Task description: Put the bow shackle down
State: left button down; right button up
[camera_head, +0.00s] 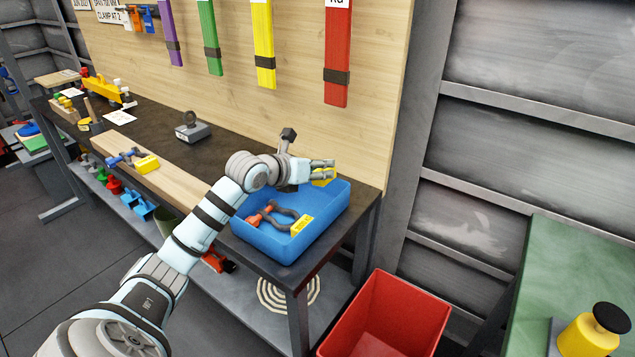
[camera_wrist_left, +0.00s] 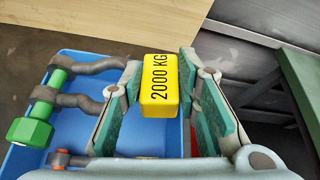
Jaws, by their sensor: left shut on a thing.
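My left gripper (camera_head: 324,168) is above the far edge of a blue bin on the workbench. In the left wrist view its jaws (camera_wrist_left: 160,95) are shut on the yellow 2000 KG block (camera_wrist_left: 160,80) of a bow shackle. The shackle's grey legs (camera_wrist_left: 95,66) reach left to a thick green pin (camera_wrist_left: 38,122), over the blue bin. In the head view the gripper hides most of this shackle. Another dark shackle (camera_head: 284,222) with an orange pin and yellow block lies inside the blue bin (camera_head: 318,232). My right gripper is not in view.
A red bin (camera_head: 385,318) stands on the floor right of the workbench. Coloured slings (camera_head: 337,55) hang on the backboard behind.

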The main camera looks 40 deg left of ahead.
aim_at(314, 183)
pick_arm(q)
notch_tip(314, 183, down, 3)
jog(key=shift+f, duration=0.1)
jog(key=shift+f+b, duration=0.35)
jog(key=shift+b, duration=0.1)
jog(key=shift+f, duration=0.25)
jog(key=c, duration=1.2)
grip_release()
jog(key=shift+s, duration=0.1)
